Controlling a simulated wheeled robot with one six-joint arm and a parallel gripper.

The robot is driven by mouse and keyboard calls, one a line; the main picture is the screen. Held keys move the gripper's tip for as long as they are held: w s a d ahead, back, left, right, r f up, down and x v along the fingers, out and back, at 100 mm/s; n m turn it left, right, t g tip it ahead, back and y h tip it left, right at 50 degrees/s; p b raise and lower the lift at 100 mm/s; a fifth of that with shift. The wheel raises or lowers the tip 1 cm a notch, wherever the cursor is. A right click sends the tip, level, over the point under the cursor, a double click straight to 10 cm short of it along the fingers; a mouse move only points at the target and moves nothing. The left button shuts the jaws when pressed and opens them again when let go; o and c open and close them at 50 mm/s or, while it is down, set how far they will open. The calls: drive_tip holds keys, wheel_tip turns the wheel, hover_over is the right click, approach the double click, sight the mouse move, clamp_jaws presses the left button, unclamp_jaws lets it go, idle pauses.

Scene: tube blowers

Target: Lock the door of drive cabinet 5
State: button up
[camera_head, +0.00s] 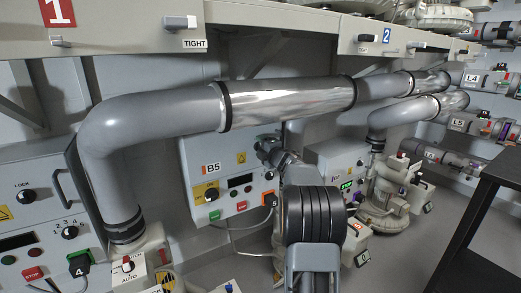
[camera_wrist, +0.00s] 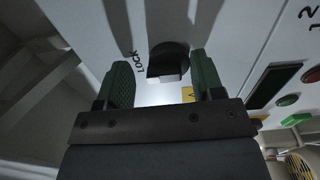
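Drive cabinet 5 is the light grey box labelled B5 (camera_head: 211,168), below the big pipe in the head view. Its front fills most of the wrist view. The black lock knob (camera_wrist: 168,56) is on that front, beside the word LOCK (camera_wrist: 139,62). My gripper (camera_wrist: 164,75) is open, with its two green fingers on either side of the knob. The knob is a little nearer the right finger, and a gap shows on the left. I cannot tell whether the right finger touches it. In the head view my gripper (camera_head: 268,148) is at the cabinet's upper right, and the knob is hidden.
A large grey pipe (camera_head: 165,112) with a shiny sleeve (camera_head: 290,102) runs above my arm. Another cabinet (camera_head: 40,210) with a LOCK knob stands at left. A further cabinet (camera_head: 335,162) and a blower (camera_head: 385,205) stand to the right. A dark table (camera_head: 490,200) is at far right.

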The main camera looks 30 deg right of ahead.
drive_tip(key=shift+f, duration=0.15)
drive_tip(key=s+p, duration=0.2)
drive_tip(key=s, duration=1.1)
drive_tip(key=shift+s+a+p, duration=0.35)
drive_tip(key=shift+s+a, duration=0.05)
